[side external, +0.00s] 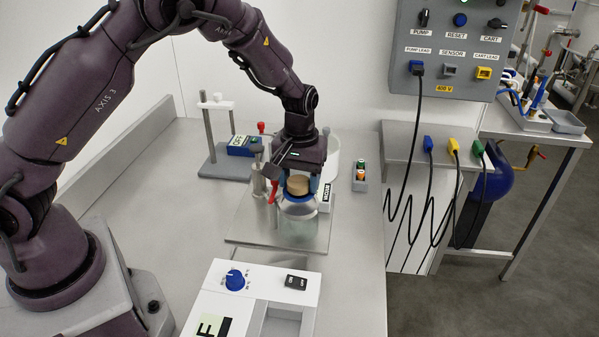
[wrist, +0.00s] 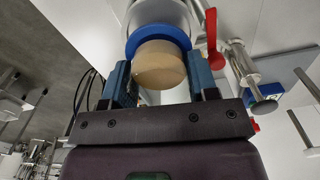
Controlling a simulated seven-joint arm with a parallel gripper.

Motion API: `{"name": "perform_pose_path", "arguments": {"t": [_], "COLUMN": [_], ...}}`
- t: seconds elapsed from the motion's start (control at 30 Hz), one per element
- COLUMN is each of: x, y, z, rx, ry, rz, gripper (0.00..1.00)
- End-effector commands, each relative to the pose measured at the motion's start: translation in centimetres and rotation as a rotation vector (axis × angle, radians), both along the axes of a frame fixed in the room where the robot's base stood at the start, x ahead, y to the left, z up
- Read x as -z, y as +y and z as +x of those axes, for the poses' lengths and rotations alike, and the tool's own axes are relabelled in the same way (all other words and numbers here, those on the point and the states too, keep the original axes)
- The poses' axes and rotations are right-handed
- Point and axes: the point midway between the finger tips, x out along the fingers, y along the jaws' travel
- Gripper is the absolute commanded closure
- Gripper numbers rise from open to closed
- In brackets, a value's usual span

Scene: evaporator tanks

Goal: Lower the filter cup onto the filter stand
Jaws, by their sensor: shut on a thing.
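The filter cup (side external: 298,186) shows as a tan, round piece between my fingers, directly above a blue ring (side external: 299,200). In the wrist view the tan cup (wrist: 159,66) is close to the camera, with the blue ring (wrist: 158,38) around its far side. My gripper (side external: 298,190) points down and is shut on the cup; its two fingers also show in the wrist view (wrist: 161,72). The filter stand, a metal plate (side external: 254,229) with a clear glass vessel (side external: 298,224), is below. I cannot tell whether the cup touches the stand.
A red-handled valve (side external: 273,191) stands close left of my gripper; its red handle shows at right in the wrist view (wrist: 212,39). A device marked OFF (side external: 243,146) is behind left. A white control box (side external: 255,290) is in front. The bench is clear at left.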

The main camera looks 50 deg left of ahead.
Motion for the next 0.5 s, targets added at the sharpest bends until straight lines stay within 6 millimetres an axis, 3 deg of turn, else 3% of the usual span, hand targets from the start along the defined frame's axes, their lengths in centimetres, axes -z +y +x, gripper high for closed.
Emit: {"name": "perform_pose_path", "arguments": {"t": [0.5], "x": [2.4], "y": [0.0], "z": [0.0], "rx": [0.001], "ry": [0.001], "rz": [0.0], "gripper": [0.7]}}
